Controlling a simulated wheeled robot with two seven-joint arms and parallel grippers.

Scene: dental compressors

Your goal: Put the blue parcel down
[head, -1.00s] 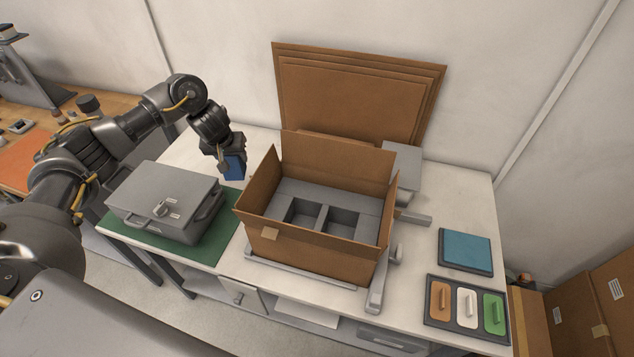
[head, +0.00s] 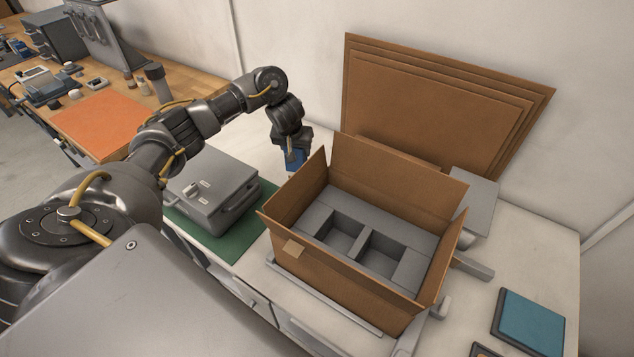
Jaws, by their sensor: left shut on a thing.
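The blue parcel (head: 296,159) is a small blue block, partly hidden by the gripper and close to the box's left flap. My left gripper (head: 292,150) is shut on it and points down above the white table (head: 249,150), behind the grey case and left of the open cardboard box (head: 350,297). I cannot tell whether the parcel touches the table. My right gripper is not in view.
A grey case (head: 213,187) sits on a green mat (head: 243,239). The box holds a grey insert (head: 391,212) with two empty wells. Flat cardboard sheets (head: 430,110) lean on the wall. A teal pad (head: 530,320) lies at the right.

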